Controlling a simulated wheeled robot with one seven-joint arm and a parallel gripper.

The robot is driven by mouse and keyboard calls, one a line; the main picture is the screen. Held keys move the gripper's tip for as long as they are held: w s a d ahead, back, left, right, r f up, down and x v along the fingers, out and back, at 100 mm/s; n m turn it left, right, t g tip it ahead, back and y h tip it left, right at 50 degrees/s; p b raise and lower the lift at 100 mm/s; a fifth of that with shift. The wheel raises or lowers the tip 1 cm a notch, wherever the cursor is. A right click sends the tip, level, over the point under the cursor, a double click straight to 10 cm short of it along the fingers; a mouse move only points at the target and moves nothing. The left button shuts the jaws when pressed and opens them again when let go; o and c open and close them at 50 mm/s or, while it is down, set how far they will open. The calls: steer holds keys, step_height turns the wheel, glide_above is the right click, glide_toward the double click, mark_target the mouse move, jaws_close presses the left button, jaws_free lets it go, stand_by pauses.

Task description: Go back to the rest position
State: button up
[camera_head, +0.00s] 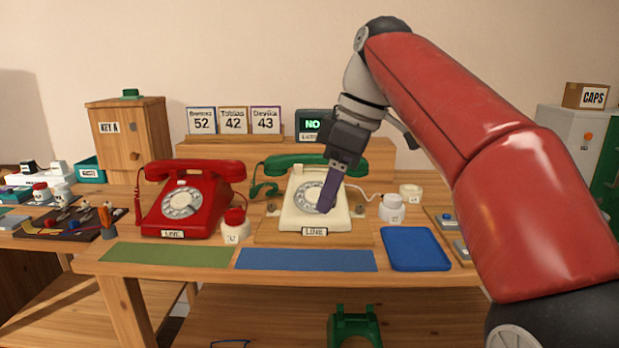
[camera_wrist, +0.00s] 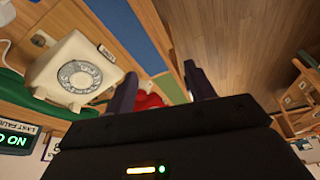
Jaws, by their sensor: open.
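My gripper (camera_head: 330,188) hangs from my red arm in front of the cream dial phone (camera_head: 300,216), covering part of its dial in the head view. In the wrist view the two dark fingers of my gripper (camera_wrist: 160,90) are spread apart with no object between them. The cream phone (camera_wrist: 72,68) shows there at the left, apart from the fingers.
The wooden table carries a green mat (camera_head: 165,254), a blue mat (camera_head: 305,260) and a blue tray (camera_head: 415,248) along its front. Small white jars with red (camera_head: 235,225) and white (camera_head: 391,208) tops stand beside the phones. A wooden cabinet (camera_head: 128,140) and number cards (camera_head: 233,120) stand behind.

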steer(key=s+d+f+m+t+h, duration=0.1)
steer(key=s+d+f+m, duration=0.3)
steer(key=f, duration=0.4)
steer(key=s+d+f+m+t+h, duration=0.1)
steer(key=s+d+f+m+t, duration=0.1)
steer(key=s+d+f+m, duration=0.2)
steer(key=s+d+f+m+t+h, duration=0.1)
steer(key=s+d+f+m, duration=0.3)
steer(key=s+f+m, duration=0.3)
steer(key=s+f, duration=0.3)
steer(key=f, duration=0.2)
steer(key=shift+s+f+t, duration=0.25)
steer(key=shift+f+t, duration=0.05)
steer(key=shift+f, duration=0.05)
